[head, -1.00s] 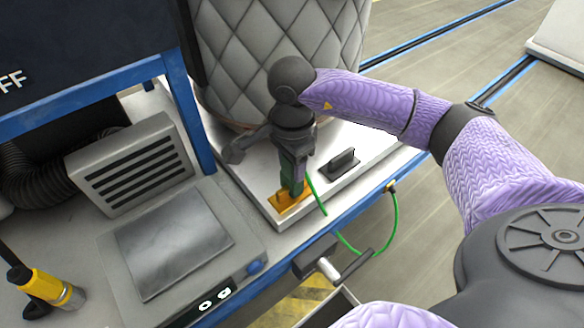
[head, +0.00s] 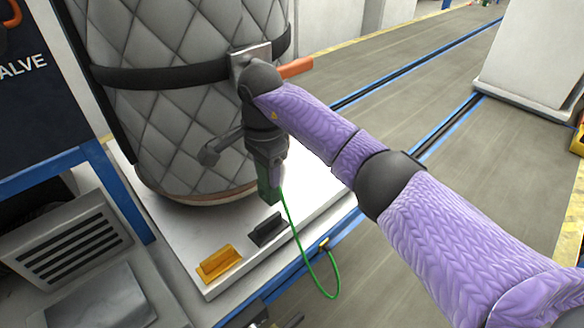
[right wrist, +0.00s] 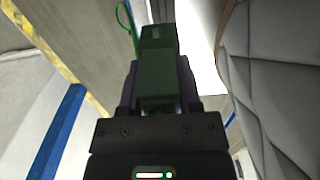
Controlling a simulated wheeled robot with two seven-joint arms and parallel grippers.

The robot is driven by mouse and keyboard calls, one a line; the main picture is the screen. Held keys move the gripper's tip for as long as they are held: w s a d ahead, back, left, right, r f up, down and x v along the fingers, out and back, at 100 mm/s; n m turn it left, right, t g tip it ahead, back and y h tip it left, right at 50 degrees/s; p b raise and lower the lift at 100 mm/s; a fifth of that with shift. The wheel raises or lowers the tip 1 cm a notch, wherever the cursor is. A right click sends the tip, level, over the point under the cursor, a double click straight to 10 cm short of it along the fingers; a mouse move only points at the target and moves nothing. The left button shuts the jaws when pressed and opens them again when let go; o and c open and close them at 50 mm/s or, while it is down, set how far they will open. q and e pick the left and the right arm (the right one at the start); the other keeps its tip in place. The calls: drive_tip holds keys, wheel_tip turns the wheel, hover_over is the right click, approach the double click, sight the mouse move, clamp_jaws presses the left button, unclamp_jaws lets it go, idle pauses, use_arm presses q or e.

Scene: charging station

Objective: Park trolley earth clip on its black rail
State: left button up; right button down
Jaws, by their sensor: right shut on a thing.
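The green earth clip (head: 269,190) is held in my right gripper (head: 268,172), pointing down, with its green cable (head: 298,243) trailing to the right. In the right wrist view the clip (right wrist: 158,65) sits between the fingers of the gripper (right wrist: 160,95). The black rail (head: 267,231) stands on the white trolley deck, just below the clip in the head view, with a visible gap between them. The yellow rail (head: 219,264) is empty, to the left and nearer. My left gripper is out of view.
A large grey quilted tank (head: 185,110) with a black strap stands right beside the gripper on the white deck (head: 310,195). An orange handle (head: 296,68) sticks out behind my wrist. A blue frame post (head: 122,195) and a slatted grey box (head: 68,245) are at left.

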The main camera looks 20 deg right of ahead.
sight(264, 189)
drive_tip(key=shift+w+a, duration=0.1)
drive_tip(key=shift+a, duration=0.3)
wheel_tip(264, 189, down, 5)
drive_tip(key=b, duration=0.3)
drive_tip(key=shift+f+b, duration=0.2)
drive_tip(key=shift+b, duration=0.15)
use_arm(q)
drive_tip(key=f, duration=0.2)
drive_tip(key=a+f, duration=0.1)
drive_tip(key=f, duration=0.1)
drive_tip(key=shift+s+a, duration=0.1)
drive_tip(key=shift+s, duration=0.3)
use_arm(e)
drive_tip(key=shift+f, duration=0.25)
use_arm(q)
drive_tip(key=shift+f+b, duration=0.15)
drive_tip(key=shift+b, duration=0.15)
use_arm(e)
drive_tip(key=shift+f, duration=0.15)
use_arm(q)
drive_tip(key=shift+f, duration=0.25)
use_arm(e)
drive_tip(key=shift+f, duration=0.3)
use_arm(q)
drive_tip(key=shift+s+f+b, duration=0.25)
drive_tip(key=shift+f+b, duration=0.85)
drive_tip(key=shift+b, duration=0.25)
use_arm(e)
drive_tip(key=shift+f, duration=1.6)
